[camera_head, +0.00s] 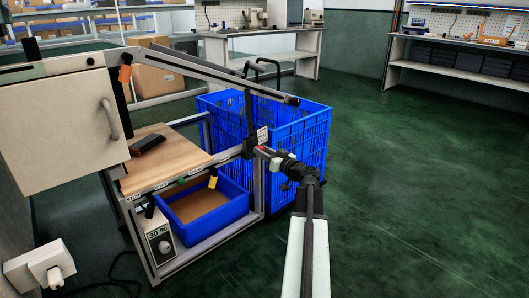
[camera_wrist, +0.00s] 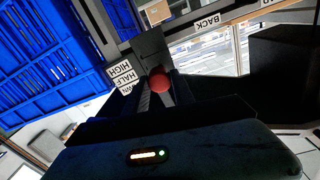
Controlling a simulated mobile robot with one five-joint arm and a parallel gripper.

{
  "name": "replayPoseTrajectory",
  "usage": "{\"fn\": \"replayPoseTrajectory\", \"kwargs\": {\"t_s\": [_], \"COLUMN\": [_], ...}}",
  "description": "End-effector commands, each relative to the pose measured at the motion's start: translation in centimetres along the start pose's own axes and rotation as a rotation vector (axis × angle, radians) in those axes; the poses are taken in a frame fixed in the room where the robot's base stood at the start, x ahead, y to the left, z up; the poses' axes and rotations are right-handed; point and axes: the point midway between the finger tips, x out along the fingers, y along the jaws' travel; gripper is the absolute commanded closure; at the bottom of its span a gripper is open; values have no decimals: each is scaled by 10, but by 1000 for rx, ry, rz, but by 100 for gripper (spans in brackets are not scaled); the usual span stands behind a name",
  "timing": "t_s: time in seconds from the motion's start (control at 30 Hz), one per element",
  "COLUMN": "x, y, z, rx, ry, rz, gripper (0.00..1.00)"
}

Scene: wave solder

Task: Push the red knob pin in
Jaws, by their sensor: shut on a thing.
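The red knob pin (camera_wrist: 160,79) shows as a round red knob in the middle of the wrist view, in front of a dark grey bracket (camera_wrist: 149,46). My gripper (camera_wrist: 158,92) is shut on the knob, with a jaw on either side. In the head view my gripper (camera_head: 274,155) reaches the front right post of the bench frame, and only a sliver of the red knob (camera_head: 263,149) shows. The pin's shaft is hidden, so I cannot tell how deep it sits. White labels (camera_wrist: 122,72) reading HIGH and HALF are beside the bracket.
Blue crates (camera_head: 300,130) stand just behind the post. A blue bin (camera_head: 215,207) sits on the lower shelf under a wooden top (camera_head: 158,150). A sloping metal arm (camera_head: 215,72) runs above. Green floor (camera_head: 420,190) at the right is clear.

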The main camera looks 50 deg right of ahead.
Motion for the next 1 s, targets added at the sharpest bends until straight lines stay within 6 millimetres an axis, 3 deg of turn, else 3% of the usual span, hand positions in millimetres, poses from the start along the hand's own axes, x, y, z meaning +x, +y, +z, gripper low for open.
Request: {"fn": "replayPoseTrajectory", "kwargs": {"t_s": [0.13,0.33,0.6,0.63,0.7,1.0], "x": [5,32,34,34,34,33], "y": [1,0,-1,-1,-1,-1], "z": [0,0,0,0,0,0], "rx": [0,0,1,1,1,0], "ry": [0,0,1,1,1,0], "rz": [1,1,2,2,1,1], "gripper": [100,100,100,62,48,48]}}
